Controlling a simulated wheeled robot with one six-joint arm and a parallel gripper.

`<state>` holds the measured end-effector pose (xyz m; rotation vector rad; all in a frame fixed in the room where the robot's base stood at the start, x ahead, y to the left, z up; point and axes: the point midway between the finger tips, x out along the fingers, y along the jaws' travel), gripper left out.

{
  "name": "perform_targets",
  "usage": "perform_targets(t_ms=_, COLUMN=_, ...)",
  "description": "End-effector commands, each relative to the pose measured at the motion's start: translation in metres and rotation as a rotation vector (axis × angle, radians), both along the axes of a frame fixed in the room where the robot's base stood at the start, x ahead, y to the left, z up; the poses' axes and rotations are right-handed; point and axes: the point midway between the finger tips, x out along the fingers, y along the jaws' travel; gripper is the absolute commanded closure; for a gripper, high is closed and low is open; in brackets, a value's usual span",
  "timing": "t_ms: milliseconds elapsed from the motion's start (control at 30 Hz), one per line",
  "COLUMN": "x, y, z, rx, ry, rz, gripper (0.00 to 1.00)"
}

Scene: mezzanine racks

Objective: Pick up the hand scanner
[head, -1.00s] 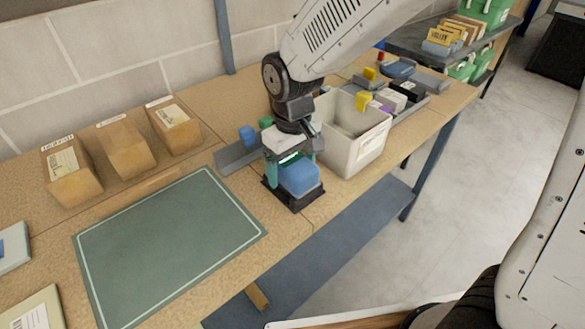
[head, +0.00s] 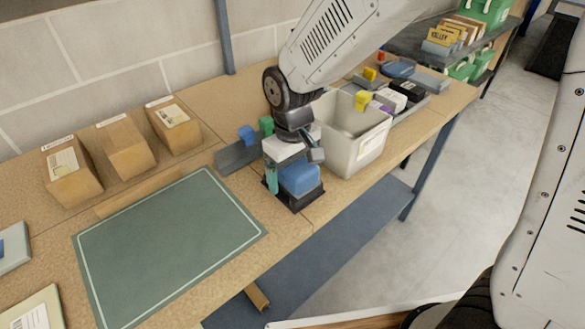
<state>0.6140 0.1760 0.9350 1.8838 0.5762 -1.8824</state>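A blue block-shaped thing (head: 299,179), likely the hand scanner, sits in a dark square cradle (head: 304,199) near the table's front edge. My gripper (head: 290,177) points down right over it. One teal finger (head: 271,179) hangs at the left side of the blue thing. The other finger is hidden, so I cannot tell whether the fingers touch it. The blue thing still rests in the cradle.
A white bin (head: 352,150) stands close to the right of my gripper. A grey tray (head: 238,157) with small blue and green pieces is behind left. Several cardboard boxes (head: 125,148) line the wall. A green mat (head: 165,245) lies clear at front left.

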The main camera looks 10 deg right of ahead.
Motion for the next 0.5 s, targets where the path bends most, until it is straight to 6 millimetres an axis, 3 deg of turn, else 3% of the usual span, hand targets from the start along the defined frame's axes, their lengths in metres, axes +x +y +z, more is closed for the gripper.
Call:
perform_targets(t_ms=167, x=0.0, y=0.0, z=0.0, rx=0.0, ry=0.0, rz=0.0, gripper=0.16)
perform_targets(t_ms=300, x=0.0, y=0.0, z=0.0001, rx=0.0, ry=0.0, rz=0.0, gripper=0.54)
perform_targets(t_ms=367, x=0.0, y=0.0, z=0.0001, rx=0.0, ry=0.0, rz=0.0, gripper=0.69)
perform_targets(t_ms=500, x=0.0002, y=0.0001, z=0.0004, rx=0.001, ry=-0.001, rz=0.0, gripper=0.69)
